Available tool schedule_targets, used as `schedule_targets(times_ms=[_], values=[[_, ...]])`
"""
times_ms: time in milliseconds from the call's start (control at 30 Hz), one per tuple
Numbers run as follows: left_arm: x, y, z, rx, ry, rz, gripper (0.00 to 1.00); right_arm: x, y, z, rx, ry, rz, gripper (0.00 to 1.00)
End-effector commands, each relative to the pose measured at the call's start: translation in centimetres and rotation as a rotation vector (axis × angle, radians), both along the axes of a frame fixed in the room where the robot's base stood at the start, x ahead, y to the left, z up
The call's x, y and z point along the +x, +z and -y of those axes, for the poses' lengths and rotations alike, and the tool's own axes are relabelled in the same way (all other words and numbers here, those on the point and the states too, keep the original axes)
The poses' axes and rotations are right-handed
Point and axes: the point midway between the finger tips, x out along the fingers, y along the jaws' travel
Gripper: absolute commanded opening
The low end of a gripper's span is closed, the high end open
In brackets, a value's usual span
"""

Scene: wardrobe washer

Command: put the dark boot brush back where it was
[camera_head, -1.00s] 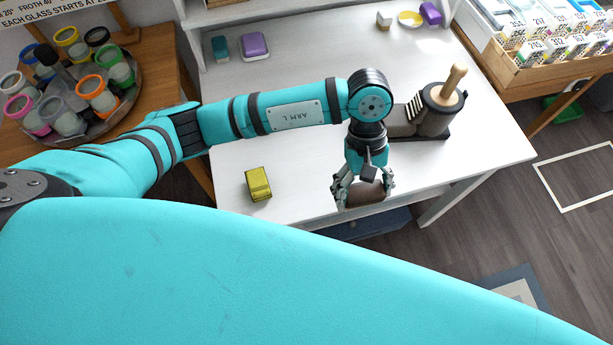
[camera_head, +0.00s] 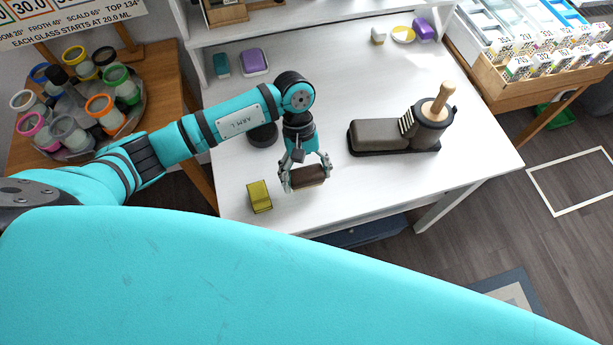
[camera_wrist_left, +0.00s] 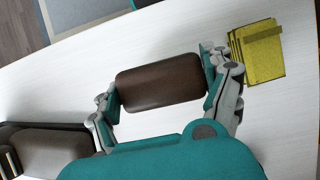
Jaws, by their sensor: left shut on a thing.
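The dark boot brush (camera_head: 308,176) is brown and block-shaped. My left gripper (camera_head: 305,178) is shut on it, above the front part of the white table. In the left wrist view the brush (camera_wrist_left: 162,82) lies between the two fingers of the gripper (camera_wrist_left: 165,85), one at each end. Whether the brush touches the table I cannot tell. My right gripper is in neither view.
A dark round thing (camera_head: 262,135) is partly hidden behind my arm. A round tray of jars (camera_head: 80,118) is at the left. The table's front right is clear.

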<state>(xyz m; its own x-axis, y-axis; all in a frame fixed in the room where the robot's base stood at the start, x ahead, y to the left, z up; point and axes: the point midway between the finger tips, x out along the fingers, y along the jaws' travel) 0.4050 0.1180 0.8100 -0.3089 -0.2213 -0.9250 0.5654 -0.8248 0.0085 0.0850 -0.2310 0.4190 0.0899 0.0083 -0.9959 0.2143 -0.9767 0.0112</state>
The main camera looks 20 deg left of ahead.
Motion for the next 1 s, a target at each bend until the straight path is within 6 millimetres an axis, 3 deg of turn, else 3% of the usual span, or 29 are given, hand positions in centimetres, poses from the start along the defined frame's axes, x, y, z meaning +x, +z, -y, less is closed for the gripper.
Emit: schedule_targets(times_ms=[200,600,633,767,1000], values=[[-0.2,-2.7,0.1,0.001,0.001,-0.005,0.43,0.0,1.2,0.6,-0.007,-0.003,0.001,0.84],[-0.1,-3.4,0.1,0.002,-0.001,-0.001,0.43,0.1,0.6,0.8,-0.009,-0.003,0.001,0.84],[-0.1,-3.4,0.0,0.002,-0.001,-0.001,0.83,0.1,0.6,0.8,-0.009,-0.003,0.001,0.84],[-0.1,-3.3,0.1,0.001,-0.001,-0.002,1.00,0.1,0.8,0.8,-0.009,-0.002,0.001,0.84],[-0.1,-3.2,0.1,0.001,-0.001,-0.002,1.00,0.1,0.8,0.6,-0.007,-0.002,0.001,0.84]])
